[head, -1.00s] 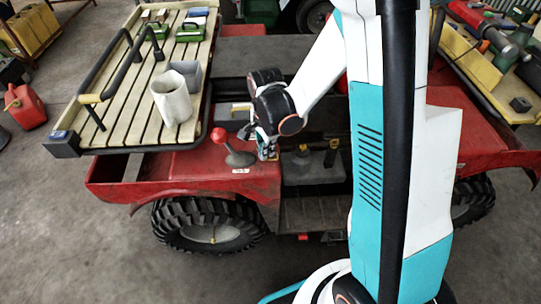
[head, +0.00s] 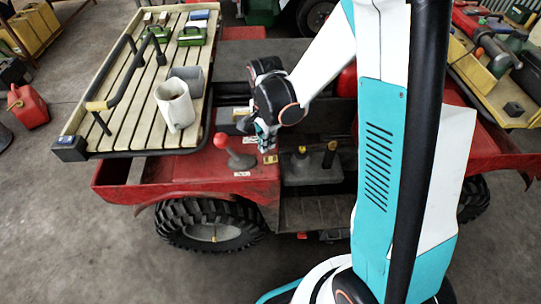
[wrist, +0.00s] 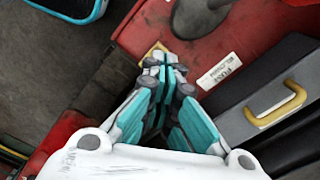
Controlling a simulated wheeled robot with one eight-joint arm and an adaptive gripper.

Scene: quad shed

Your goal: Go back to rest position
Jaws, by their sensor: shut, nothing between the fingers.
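My gripper (head: 266,143) is above the red body of the quad (head: 190,172), just right of a lever with a red knob (head: 222,140). In the wrist view, my gripper (wrist: 165,66) has its teal and grey fingers together with nothing between them. Past the fingertips is a small yellowish patch (wrist: 154,52) on the red body. A white label (wrist: 220,71) and the dark lever base (wrist: 203,16) are near it. No rest position is marked in view.
A slatted rack (head: 122,112) at the left bears a light cylinder (head: 174,104), a grey container and green boxes. A grey case with a yellow handle (wrist: 276,104) lies right of my gripper in the wrist view. Another loaded rack is at the right. A red can (head: 27,106) stands on the floor.

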